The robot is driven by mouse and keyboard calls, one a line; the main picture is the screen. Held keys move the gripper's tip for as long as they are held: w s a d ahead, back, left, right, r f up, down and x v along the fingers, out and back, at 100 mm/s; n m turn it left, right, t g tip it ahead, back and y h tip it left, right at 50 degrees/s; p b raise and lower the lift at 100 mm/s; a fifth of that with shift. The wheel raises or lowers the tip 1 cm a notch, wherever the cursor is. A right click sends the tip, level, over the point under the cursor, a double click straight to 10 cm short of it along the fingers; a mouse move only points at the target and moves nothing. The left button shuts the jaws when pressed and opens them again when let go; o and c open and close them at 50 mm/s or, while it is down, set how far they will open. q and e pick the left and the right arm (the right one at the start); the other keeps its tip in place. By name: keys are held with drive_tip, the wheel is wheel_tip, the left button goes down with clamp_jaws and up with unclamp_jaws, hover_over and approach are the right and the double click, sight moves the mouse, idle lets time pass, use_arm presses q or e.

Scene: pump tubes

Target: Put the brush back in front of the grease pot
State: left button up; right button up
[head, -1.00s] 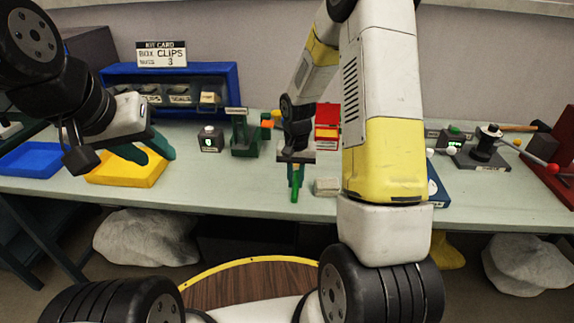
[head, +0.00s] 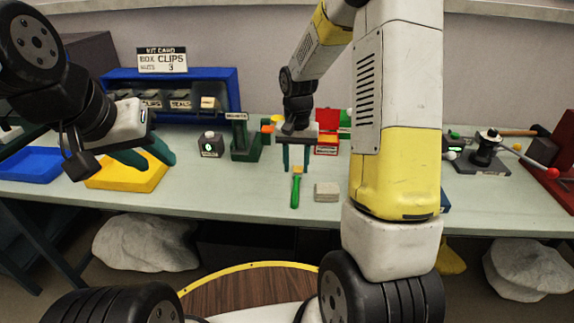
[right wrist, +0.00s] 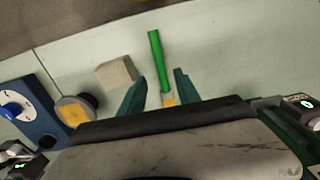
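The brush (head: 295,188), with a green handle and a yellow end, lies on the bench in the head view. In the right wrist view the brush (right wrist: 158,62) has its yellow end between my right fingers, with gaps on both sides. My right gripper (head: 296,170) is open just above and behind it. A round dark pot with tan contents (right wrist: 75,112), likely the grease pot, stands left of the brush in the right wrist view; my right arm seems to hide it in the head view. My left gripper (head: 148,165) is open and empty above the yellow tray (head: 127,180).
A grey block (head: 326,192) sits right of the brush. A blue tray (head: 30,164) is at the far left. A green stand (head: 245,138) and a small dark box (head: 210,145) stand behind. The bench front left of the brush is clear.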

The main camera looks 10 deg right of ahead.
drive_tip(key=s+r+n+t+y, duration=0.1)
drive_tip(key=s+r+t, duration=0.1)
drive_tip(key=s+r, duration=0.45)
drive_tip(key=s+r+n+t, duration=0.1)
drive_tip(key=s+r, duration=0.3)
drive_tip(key=r, duration=0.6)
drive_tip(key=s+a+r+n+t+y, duration=0.1)
drive_tip(key=s+r+t, duration=0.2)
drive_tip(key=s, duration=0.7)
drive_tip(key=shift+s+a+r+n, duration=0.15)
drive_tip(key=shift+s+r+n, duration=0.15)
drive_tip(key=shift+r+n, duration=0.15)
